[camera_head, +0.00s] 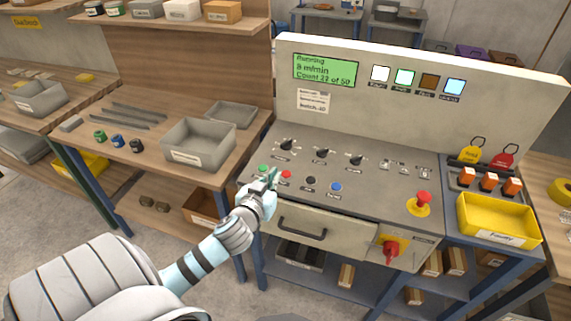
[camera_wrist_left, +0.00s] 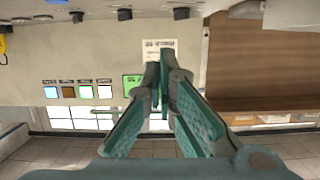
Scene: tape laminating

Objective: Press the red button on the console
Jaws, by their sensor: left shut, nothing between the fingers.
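The console (camera_head: 390,205) has a sloped grey panel with a row of small buttons near its front edge. The red button (camera_head: 286,174) shows just right of my left gripper's fingertips. My left gripper (camera_head: 272,177) is shut and empty, close to the button; I cannot tell whether it touches it. A green button (camera_head: 263,168) is left of the fingertips; a black button (camera_head: 310,180) and a blue button (camera_head: 336,187) are to the right. In the left wrist view the shut fingertips (camera_wrist_left: 163,62) show against the upside-down console; the red button cannot be made out there. My right gripper is not in view.
Black knobs (camera_head: 322,153) stand behind the buttons. A red mushroom button (camera_head: 423,198) on a yellow base is at the panel's right, with a red rotary switch (camera_head: 390,250) below. A drawer handle (camera_head: 302,228) is under the front edge. A grey bin (camera_head: 198,146) stands on the left bench.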

